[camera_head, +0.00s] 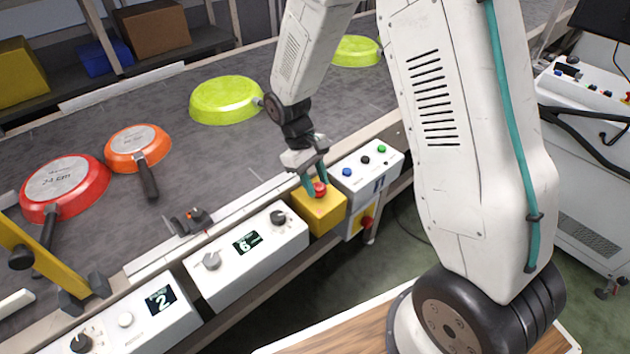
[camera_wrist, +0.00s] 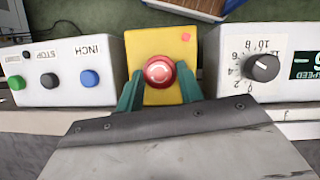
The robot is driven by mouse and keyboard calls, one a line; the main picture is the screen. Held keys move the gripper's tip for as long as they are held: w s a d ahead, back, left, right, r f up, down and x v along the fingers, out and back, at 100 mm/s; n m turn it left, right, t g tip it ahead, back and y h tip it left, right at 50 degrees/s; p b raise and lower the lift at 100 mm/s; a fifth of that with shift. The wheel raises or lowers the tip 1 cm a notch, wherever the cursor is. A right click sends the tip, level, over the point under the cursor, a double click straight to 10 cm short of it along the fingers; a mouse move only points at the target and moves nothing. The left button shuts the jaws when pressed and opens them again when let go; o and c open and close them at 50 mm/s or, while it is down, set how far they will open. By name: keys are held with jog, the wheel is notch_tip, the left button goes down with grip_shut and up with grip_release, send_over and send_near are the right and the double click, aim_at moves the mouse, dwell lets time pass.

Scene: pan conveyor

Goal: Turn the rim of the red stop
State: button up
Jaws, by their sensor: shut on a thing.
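The red stop (camera_head: 319,189) is a round mushroom button on top of a yellow box (camera_head: 322,217) at the conveyor's near edge. In the wrist view the red stop (camera_wrist: 159,71) shows light turning arrows on its face, and the yellow box (camera_wrist: 148,43) lies around it. My gripper (camera_head: 316,184) reaches down from above with its two teal fingers at the button. In the wrist view my gripper (camera_wrist: 159,82) has one finger on each side of the red rim, shut on it. The exact contact points are partly hidden.
A white box (camera_head: 366,170) with blue, black and green buttons stands right of the yellow box. A white speed box (camera_head: 235,250) with knobs and a display stands left. Pans lie on the belt behind: red (camera_head: 65,186), orange (camera_head: 138,144), and lime green (camera_head: 226,101).

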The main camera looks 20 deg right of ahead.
jog(key=shift+d+m+y, duration=0.1)
jog(key=shift+m+y, duration=0.3)
jog(key=shift+m, duration=0.8)
jog(key=o, duration=1)
jog(key=v, duration=0.7)
jog(key=shift+w+r, duration=0.3)
jog(key=shift+r, duration=0.05)
